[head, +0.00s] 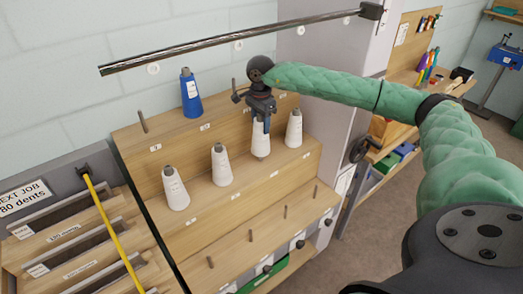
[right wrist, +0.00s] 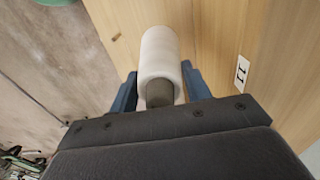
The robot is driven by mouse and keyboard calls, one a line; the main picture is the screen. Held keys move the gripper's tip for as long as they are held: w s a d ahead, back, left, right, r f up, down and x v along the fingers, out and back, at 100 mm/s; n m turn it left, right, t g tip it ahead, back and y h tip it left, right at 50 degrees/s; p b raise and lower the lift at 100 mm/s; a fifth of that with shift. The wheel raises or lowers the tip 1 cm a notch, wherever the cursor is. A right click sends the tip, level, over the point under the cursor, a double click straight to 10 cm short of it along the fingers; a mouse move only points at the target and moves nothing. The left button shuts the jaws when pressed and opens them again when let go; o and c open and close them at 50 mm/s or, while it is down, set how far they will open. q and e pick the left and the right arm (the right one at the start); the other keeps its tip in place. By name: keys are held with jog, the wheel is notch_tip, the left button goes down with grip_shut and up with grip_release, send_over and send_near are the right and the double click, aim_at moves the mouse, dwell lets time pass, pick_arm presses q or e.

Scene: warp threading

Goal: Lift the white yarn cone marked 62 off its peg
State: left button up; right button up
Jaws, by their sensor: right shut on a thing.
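Several white yarn cones with grey tips stand in a row on the middle step of the wooden peg rack (head: 240,192). My right gripper (head: 262,122) comes from above and is shut on the third white cone (head: 260,145) from the left. In the right wrist view its blue fingers lie on both sides of that cone (right wrist: 160,55), near the grey tip. The cone looks upright; I cannot tell whether its base is clear of the step. The cone labels are too small to read, so I cannot tell which is marked 62. My left gripper is not in view.
White cones (head: 221,165) and (head: 294,128) stand close on either side of the held one, with another (head: 175,188) further left. A blue cone (head: 191,94) stands on the top step. A metal bar (head: 230,40) runs above the rack. The lower step has bare pegs.

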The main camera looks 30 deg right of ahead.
notch_tip(320, 180, up, 7)
jog(key=p, duration=0.1)
jog(key=shift+f, duration=0.2)
dwell(0.6)
dwell(0.4)
